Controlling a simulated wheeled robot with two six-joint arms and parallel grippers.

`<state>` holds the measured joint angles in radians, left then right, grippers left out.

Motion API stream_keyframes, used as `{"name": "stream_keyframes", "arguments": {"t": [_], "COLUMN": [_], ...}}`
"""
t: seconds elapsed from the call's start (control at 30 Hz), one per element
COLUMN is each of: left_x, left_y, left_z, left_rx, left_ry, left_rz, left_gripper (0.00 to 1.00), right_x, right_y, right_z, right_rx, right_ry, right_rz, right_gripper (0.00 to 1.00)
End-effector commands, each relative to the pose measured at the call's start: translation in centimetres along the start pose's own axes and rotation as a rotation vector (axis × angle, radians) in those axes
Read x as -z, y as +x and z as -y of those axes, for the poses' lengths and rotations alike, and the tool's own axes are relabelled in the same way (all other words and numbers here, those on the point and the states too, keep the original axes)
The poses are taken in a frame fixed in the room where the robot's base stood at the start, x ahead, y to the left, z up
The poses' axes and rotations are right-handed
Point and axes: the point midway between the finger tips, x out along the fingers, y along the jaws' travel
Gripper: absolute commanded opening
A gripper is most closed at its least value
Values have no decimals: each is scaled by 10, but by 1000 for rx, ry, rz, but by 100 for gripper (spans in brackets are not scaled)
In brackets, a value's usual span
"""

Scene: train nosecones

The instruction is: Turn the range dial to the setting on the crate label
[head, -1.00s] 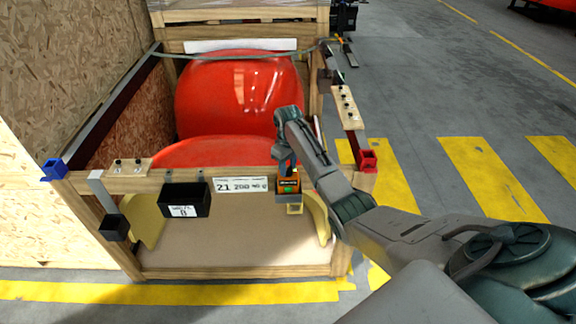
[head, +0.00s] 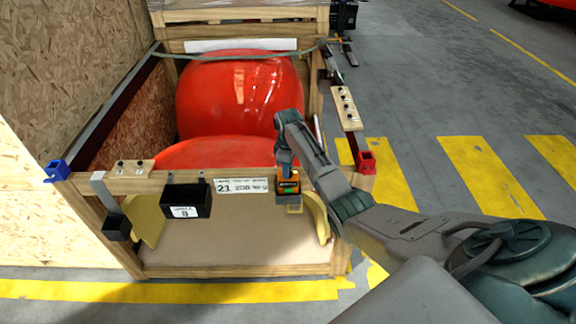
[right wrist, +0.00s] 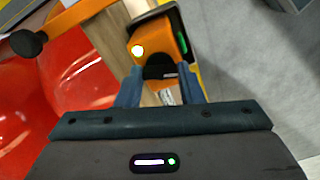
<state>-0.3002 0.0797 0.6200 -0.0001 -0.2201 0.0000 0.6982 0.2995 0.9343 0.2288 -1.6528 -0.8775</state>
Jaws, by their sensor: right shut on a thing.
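The crate label (head: 240,185) is a white strip on the crate's front rail; a large "21" and what looks like "200" show, and the rest is too small to read. Just right of it sits an orange and black device (head: 289,187) with a green-lit display. It also shows in the right wrist view (right wrist: 166,38). My right gripper (head: 286,168) is over the device from above. In the right wrist view its blue fingers (right wrist: 160,88) are shut on a dark part that looks like the range dial (right wrist: 159,72). The dial's setting cannot be read. My left gripper is not in view.
The wooden crate (head: 230,271) holds red nosecones (head: 238,95). A black box (head: 185,201) hangs on the front rail. A blue bracket (head: 56,171) and a red bracket (head: 366,162) stand at the front corners. Floor with yellow stripes is clear at right.

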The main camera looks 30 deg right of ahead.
Motion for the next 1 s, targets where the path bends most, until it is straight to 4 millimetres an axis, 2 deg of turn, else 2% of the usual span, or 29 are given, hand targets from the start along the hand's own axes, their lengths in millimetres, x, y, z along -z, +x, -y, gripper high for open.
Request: {"name": "stream_keyframes", "arguments": {"t": [1.0], "left_x": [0], "left_y": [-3], "left_z": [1], "left_rx": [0], "left_ry": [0], "left_rz": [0], "left_gripper": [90], "right_x": [0], "right_y": [-1], "right_z": [-1], "right_rx": [-2], "right_ry": [-923], "right_rz": [0], "right_gripper": [11]}}
